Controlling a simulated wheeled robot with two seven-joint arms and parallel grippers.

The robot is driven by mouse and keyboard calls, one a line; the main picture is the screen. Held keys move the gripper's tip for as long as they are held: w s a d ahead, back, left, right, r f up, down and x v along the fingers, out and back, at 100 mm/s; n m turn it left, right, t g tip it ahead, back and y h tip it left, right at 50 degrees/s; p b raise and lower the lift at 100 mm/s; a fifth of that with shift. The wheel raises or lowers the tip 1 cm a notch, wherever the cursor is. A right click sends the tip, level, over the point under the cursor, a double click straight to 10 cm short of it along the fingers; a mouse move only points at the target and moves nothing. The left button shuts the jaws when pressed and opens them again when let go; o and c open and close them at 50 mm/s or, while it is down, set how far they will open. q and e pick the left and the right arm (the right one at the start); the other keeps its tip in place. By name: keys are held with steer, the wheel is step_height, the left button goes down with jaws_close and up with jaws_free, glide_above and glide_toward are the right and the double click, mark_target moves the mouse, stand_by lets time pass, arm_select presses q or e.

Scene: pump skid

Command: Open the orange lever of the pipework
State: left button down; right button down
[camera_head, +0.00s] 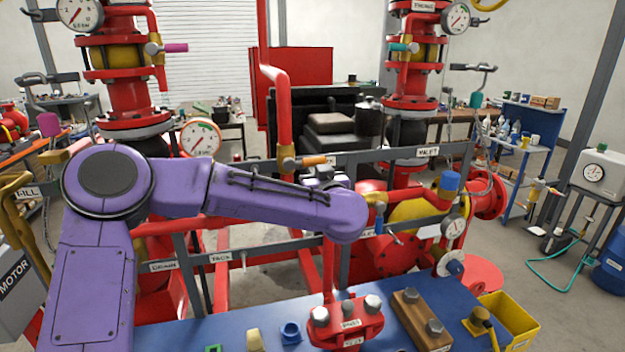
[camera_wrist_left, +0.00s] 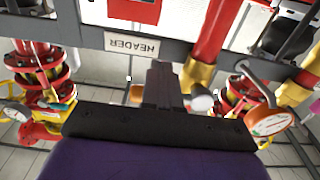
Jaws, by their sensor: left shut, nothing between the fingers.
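The orange lever (camera_head: 314,160) sticks out to the right from a brass valve (camera_head: 287,160) on a thin red vertical pipe (camera_head: 283,110). In the left wrist view, which is upside down, part of the orange lever (camera_wrist_left: 136,93) shows just left of my fingers, and the rest is hidden behind them. The brass valve (camera_wrist_left: 194,76) is to their right. My left gripper (camera_head: 324,173) is mostly hidden behind my purple forearm, close to the lever. In the wrist view its fingers (camera_wrist_left: 163,80) are shut and empty; I cannot tell whether they touch the lever. My right gripper is not in view.
Red pipework with gauges (camera_head: 201,138) and other coloured levers, pink (camera_head: 176,48) and teal (camera_head: 398,47), stands around. A blue bench (camera_head: 375,335) with small parts is in front, below my arm.

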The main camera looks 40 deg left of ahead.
mark_target(314, 162)
arm_select(q)
step_height(314, 162, up, 2)
steer(key=shift+w+d, duration=0.15)
steer(key=shift+s+r+p, duration=0.2)
steer(key=shift+r+p, duration=0.15)
steer(key=shift+r, duration=1.05)
steer(key=shift+s+a+r, duration=0.35)
steer(key=shift+r, duration=0.25)
steer(key=shift+s+a+r, duration=0.35)
steer(key=shift+r, duration=0.2)
steer(key=shift+s+a+r, duration=0.1)
steer(key=shift+r, duration=0.3)
steer(key=v, duration=0.9)
